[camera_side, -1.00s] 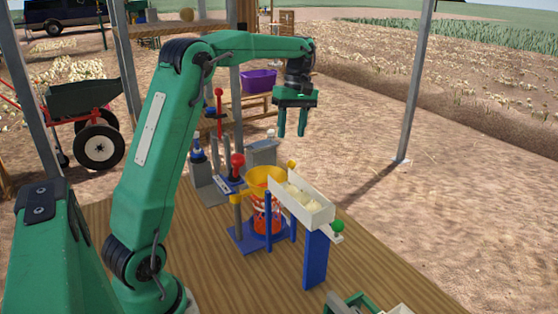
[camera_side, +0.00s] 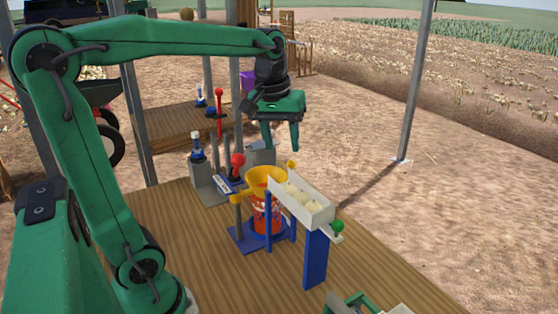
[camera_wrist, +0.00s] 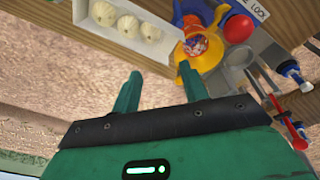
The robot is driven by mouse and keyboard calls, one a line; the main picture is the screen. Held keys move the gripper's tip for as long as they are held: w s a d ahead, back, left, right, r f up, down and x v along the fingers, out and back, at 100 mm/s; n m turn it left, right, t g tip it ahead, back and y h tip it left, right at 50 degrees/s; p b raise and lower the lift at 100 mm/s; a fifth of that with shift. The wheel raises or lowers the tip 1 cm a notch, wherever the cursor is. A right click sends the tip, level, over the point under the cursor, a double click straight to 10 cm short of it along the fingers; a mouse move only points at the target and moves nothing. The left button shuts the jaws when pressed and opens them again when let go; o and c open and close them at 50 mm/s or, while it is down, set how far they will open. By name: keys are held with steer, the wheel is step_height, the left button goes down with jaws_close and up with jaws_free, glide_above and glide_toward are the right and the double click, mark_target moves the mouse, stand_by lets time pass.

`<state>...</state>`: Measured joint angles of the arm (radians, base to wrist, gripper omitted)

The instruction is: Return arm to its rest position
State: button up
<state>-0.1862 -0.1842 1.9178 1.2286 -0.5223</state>
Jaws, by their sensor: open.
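My gripper (camera_side: 281,136) hangs fingers down, above and behind the yellow funnel in the side view. Its two green fingers also show in the wrist view (camera_wrist: 161,88), spread apart with nothing between them. The arm's upper part lies nearly level and its elbow is at the upper left. The yellow funnel (camera_side: 264,180) sits over a red-orange netted container (camera_side: 264,214) on a blue stand. Beside it a white tray (camera_side: 318,215) on a blue post holds several pale onions (camera_side: 297,191). The tray and onions (camera_wrist: 127,25) show at the top of the wrist view.
A red-knobbed lever (camera_side: 237,160) and grey blocks with a blue-and-white plunger (camera_side: 197,145) stand left of the funnel. A green knob (camera_side: 338,226) is at the tray's end. A metal post (camera_side: 415,90) rises at the right. The wooden table's left part (camera_side: 175,215) is clear.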

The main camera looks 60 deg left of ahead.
steer(key=s+d+f+m+t, duration=0.1)
steer(key=s+d+f+m, duration=0.1)
steer(key=s+d+m, duration=0.1)
steer(key=s+d+f+m+t, duration=0.2)
steer(key=s+m, duration=0.3)
steer(key=s, duration=0.3)
steer(key=shift+d+f+t, duration=0.3)
steer(key=shift+d+f, duration=0.35)
steer(key=shift+f, duration=0.15)
steer(key=shift+s, duration=0.1)
